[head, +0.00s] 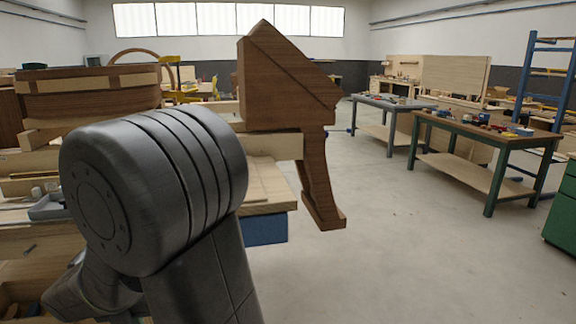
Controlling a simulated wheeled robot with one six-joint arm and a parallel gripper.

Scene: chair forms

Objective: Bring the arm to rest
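My arm (155,190) fills the lower left of the head view, with a large dark grey joint and a link running down to the bottom edge. My gripper is not in view. The arm hides part of the workbench (272,206) behind it. A brown wooden form (285,80) with a sloped top stands at the right end of this bench. A brown wooden leg-like piece (318,185) hangs below it past the bench end.
A curved wooden form (90,85) stands at the back left. A green-framed table (490,132) and a grey table (390,103) hold small items at the right. A green cabinet (562,222) stands at the right edge. The concrete floor (400,250) between is clear.

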